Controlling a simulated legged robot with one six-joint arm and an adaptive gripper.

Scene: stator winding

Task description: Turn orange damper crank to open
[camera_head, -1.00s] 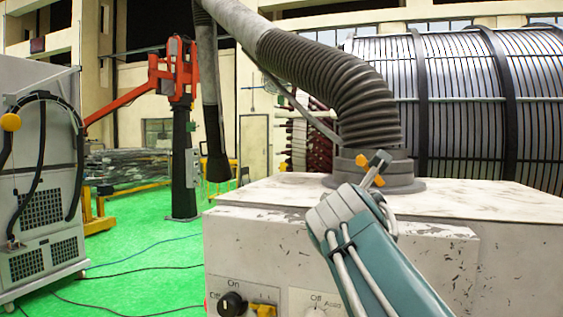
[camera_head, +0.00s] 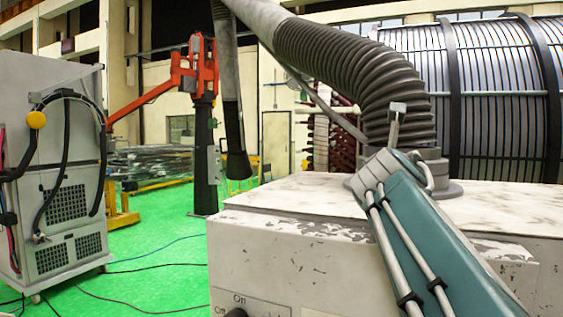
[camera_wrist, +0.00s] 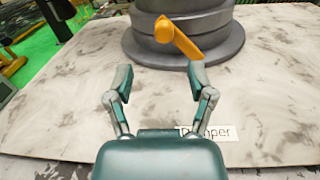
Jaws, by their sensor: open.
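The orange damper crank (camera_wrist: 178,37) shows in the wrist view, on the front of a round grey duct collar (camera_wrist: 190,58). Its arm slants down to the right from a rounder end at upper left. My gripper (camera_wrist: 160,78) is open and empty, its two fingers apart and short of the crank, with the crank ahead between and beyond the fingertips. A label reading "Damper" (camera_wrist: 222,133) lies on the worn white top, partly hidden by my gripper. In the head view my teal arm hides the crank, while the collar (camera_head: 440,172) shows beneath the ribbed hose.
The white machine cabinet (camera_head: 290,255) fills the front. The ribbed grey hose (camera_head: 370,80) rises from the collar to the upper left. A large ribbed cylinder (camera_head: 495,90) stands behind. A grey wheeled cabinet (camera_head: 65,200) stands left on the green floor, with cables lying between.

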